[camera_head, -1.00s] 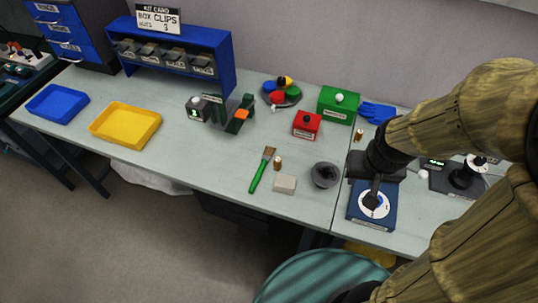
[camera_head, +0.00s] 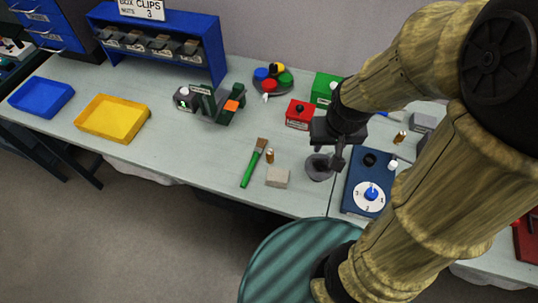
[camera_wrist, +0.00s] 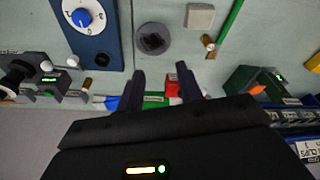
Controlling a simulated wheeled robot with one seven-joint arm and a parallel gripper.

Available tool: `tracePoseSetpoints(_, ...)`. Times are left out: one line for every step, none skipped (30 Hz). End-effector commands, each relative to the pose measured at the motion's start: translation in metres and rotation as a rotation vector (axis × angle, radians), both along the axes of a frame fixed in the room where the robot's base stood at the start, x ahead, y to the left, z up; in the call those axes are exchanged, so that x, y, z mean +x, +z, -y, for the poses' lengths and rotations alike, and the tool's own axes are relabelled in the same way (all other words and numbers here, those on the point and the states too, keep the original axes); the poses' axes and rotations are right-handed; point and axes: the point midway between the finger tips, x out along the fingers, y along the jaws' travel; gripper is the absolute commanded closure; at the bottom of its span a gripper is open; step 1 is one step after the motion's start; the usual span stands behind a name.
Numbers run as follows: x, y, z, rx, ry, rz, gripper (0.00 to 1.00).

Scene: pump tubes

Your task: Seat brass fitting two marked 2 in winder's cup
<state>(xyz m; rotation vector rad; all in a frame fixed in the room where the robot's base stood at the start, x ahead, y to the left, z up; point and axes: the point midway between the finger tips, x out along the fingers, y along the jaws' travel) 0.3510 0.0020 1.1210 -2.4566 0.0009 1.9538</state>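One brass fitting (camera_head: 270,156) stands beside the brush, and it also shows in the wrist view (camera_wrist: 208,41). Another brass fitting (camera_head: 400,138) stands right of the blue dial box, also in the wrist view (camera_wrist: 87,83). I cannot read a number on either. The blue box (camera_head: 355,190) has a white dial with a blue knob and a dark round socket (camera_head: 369,160). A grey round cup (camera_head: 319,168) stands left of it. I cannot tell which is the winder's cup. My gripper (camera_wrist: 161,84) is open and empty, above the table near the grey cup.
A red box (camera_head: 299,114) and green box (camera_head: 323,89) stand behind. A device with a green display (camera_wrist: 40,78) shows in the wrist view. The table's front left is clear.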

Motion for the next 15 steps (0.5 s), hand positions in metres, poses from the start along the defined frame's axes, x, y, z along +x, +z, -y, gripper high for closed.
tracePoseSetpoints(0.006,0.0,-0.004,0.002,0.002,-0.008,0.64)
tracePoseSetpoints(0.011,0.0,-0.006,0.003,0.002,-0.014,0.64)
tracePoseSetpoints(0.018,-0.001,-0.011,0.006,-0.003,-0.025,0.64)
tracePoseSetpoints(0.025,-0.002,-0.015,0.007,-0.004,-0.035,0.64)
tracePoseSetpoints(0.033,-0.002,-0.02,0.009,-0.007,-0.045,0.64)
tracePoseSetpoints(0.044,-0.004,-0.028,0.011,-0.012,-0.062,0.64)
tracePoseSetpoints(0.052,-0.006,-0.035,0.012,-0.017,-0.076,0.64)
tracePoseSetpoints(0.061,-0.008,-0.043,0.012,-0.021,-0.09,0.64)
tracePoseSetpoints(0.073,-0.012,-0.054,0.012,-0.027,-0.11,0.64)
tracePoseSetpoints(0.082,-0.014,-0.064,0.011,-0.031,-0.124,0.64)
tracePoseSetpoints(0.09,-0.018,-0.074,0.009,-0.035,-0.138,0.64)
tracePoseSetpoints(0.1,-0.022,-0.087,0.006,-0.042,-0.156,0.64)
tracePoseSetpoints(0.106,-0.026,-0.096,0.003,-0.046,-0.17,0.64)
tracePoseSetpoints(0.112,-0.029,-0.105,0.0,-0.051,-0.181,0.64)
tracePoseSetpoints(0.118,-0.034,-0.116,-0.005,-0.057,-0.195,0.64)
